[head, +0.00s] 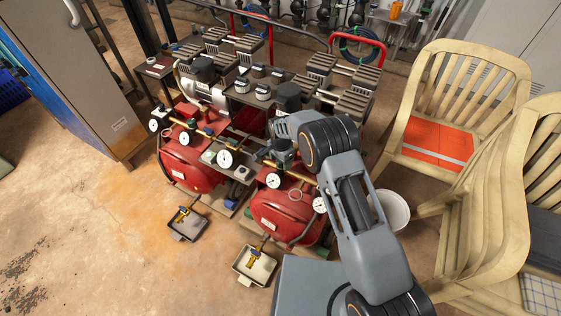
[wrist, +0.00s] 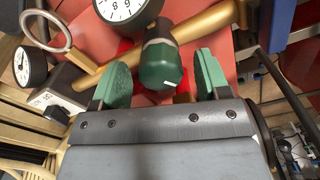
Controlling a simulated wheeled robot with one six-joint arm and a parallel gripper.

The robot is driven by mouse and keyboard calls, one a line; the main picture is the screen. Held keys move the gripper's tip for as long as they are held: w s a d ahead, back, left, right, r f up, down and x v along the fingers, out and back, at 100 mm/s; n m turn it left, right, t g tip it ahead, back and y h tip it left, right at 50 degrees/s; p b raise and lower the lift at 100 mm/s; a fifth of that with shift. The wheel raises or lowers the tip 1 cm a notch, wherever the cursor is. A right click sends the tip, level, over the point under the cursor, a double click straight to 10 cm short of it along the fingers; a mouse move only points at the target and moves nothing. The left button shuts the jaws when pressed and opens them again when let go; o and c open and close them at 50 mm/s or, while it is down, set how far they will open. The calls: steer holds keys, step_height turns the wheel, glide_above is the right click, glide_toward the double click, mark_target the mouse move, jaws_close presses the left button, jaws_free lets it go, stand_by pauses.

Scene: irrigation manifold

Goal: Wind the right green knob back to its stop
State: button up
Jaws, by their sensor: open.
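A dark green knob (wrist: 160,66) with a grey collar and a short white mark on its end shows in the wrist view. It sits on a brass pipe (wrist: 205,28) just below a white gauge (wrist: 122,6). My gripper (wrist: 161,78) is open, with one green fingertip pad on each side of the knob. There is a visible gap on both sides, so the pads look apart from it. In the head view my arm reaches over the right red tank (head: 283,212), and the knob is largely hidden there by my gripper and wrist.
A second red tank (head: 190,163) with gauges stands to the left. A metal ring (wrist: 46,31) and another gauge (wrist: 29,67) are left of the knob. Two small trays (head: 187,226) lie on the floor in front. A white bucket (head: 394,209) and wooden chairs (head: 455,100) stand right.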

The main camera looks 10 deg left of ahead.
steer(key=shift+f, duration=0.3)
steer(key=c, duration=0.9)
